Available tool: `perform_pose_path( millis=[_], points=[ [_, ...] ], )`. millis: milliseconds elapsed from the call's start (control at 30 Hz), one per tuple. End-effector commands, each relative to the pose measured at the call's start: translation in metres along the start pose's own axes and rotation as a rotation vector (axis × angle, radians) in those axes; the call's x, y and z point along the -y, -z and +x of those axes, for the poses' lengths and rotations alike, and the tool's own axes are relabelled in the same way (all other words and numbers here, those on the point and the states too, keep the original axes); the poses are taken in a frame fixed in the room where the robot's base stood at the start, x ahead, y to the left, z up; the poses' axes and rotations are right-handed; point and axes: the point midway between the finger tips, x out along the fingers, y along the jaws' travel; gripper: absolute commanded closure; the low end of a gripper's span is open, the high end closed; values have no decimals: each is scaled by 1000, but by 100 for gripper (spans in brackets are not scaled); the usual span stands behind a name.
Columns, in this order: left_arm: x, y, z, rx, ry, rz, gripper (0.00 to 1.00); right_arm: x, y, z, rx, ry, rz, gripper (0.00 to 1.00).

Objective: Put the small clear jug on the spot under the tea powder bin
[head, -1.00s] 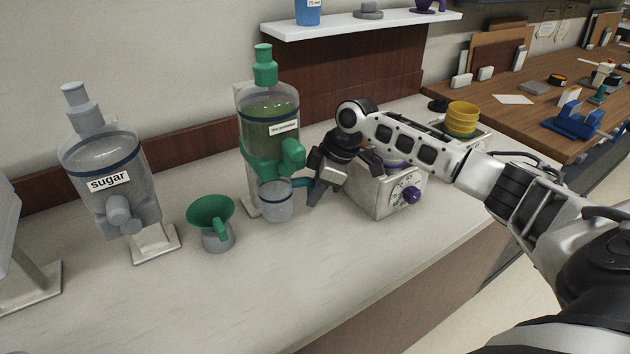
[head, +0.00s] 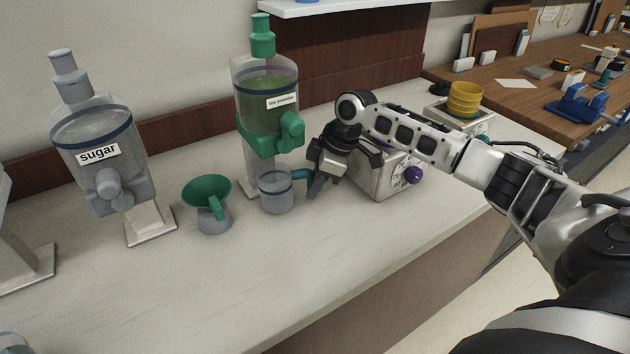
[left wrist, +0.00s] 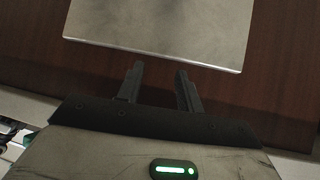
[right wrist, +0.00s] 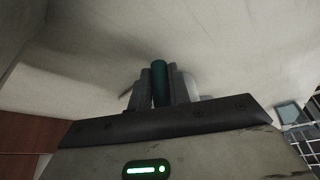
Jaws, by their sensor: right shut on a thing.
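The tea powder bin (head: 266,101), clear with green powder, a green lid and a green spout, stands on the counter in the head view. The small clear jug (head: 275,193), with a dark band and a teal handle, is upright below its spout, slightly left of it. My right gripper (head: 312,180) is shut on the jug's handle from the right; the teal handle (right wrist: 159,82) shows between the fingers in the right wrist view. The bin's foot is largely hidden behind the jug; I cannot tell whether the jug touches the counter. My left gripper (left wrist: 160,85) is open and empty.
A green funnel (head: 207,192) on a small grey vessel stands left of the jug. The sugar bin (head: 100,150) is further left. The front counter (head: 190,300) is clear.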

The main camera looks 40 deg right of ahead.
Motion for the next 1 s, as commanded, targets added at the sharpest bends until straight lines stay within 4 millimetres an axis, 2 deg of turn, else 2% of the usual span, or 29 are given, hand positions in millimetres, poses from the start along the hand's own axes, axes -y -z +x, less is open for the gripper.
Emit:
perform_pose_path(
  millis=[200,233,300,333,633,733,867,1000],
  points=[
    [0,-2,1,0,0,1,64,0,-2,4,-1,0,0,100],
    [0,-2,1,1,1,1,64,0,-2,4,-1,0,0,79],
    [0,-2,1,2,1,1,64,0,-1,4,-1,0,0,59],
    [0,-2,1,2,1,1,64,0,-1,4,-1,0,0,56],
    [1,-4,1,6,1,1,64,0,-2,4,0,0,0,56],
    [1,-4,1,7,1,1,64,-1,-2,-4,-1,-2,0,56],
    [1,-4,2,5,1,1,64,-1,-2,-26,-1,-4,-2,56],
    [1,-2,2,-1,0,0,64,-1,-2,-61,-1,-6,-1,56]
  ],
)
